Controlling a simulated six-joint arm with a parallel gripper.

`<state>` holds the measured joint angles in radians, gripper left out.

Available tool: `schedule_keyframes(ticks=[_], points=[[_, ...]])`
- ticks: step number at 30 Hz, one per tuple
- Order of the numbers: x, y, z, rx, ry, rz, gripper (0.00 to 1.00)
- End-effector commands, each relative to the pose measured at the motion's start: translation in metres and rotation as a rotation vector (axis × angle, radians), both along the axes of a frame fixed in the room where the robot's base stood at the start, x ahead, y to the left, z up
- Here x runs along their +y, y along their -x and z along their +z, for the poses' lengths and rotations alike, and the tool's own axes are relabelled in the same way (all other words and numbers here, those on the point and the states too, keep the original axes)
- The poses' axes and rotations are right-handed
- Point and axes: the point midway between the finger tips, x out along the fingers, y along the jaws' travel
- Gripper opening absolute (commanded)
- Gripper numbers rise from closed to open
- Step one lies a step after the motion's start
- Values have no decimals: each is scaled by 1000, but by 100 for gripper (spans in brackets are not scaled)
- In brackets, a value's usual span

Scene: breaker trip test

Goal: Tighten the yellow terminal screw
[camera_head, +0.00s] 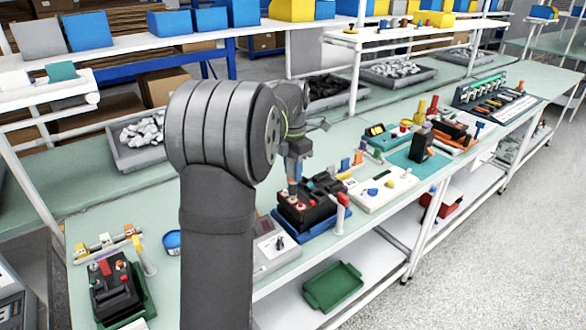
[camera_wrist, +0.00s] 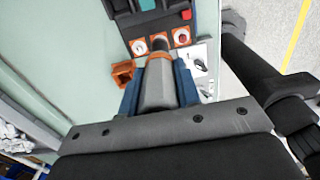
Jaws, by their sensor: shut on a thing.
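My gripper (camera_head: 298,150) points down over the black breaker (camera_head: 308,217) on its blue tray (camera_head: 325,228). In the wrist view my gripper (camera_wrist: 158,84) is shut on a grey driver-like tool (camera_wrist: 157,92) with an orange collar. The tool points at the row of terminals along the breaker's edge. A left terminal (camera_wrist: 138,47) and a right terminal (camera_wrist: 182,37) show orange-red surrounds with pale or red centres. The tool's tip and the terminal behind it are partly hidden, so I cannot tell whether they touch. I cannot make out which screw is yellow.
A hollow orange holder (camera_wrist: 123,74) stands left of the tool. A red-topped post (camera_head: 342,209), a white panel (camera_head: 382,191) and a grey box with a knob (camera_head: 277,243) stand close around the breaker. Another black breaker (camera_head: 116,287) sits at the front left.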

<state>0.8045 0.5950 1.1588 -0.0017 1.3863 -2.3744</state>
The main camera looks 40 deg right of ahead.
Motion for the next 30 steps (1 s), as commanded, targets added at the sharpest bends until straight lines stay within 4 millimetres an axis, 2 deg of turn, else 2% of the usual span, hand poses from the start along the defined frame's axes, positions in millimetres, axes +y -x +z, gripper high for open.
schedule_keyframes(ticks=[30], points=[[0,0,-7,-1,1,0,7]])
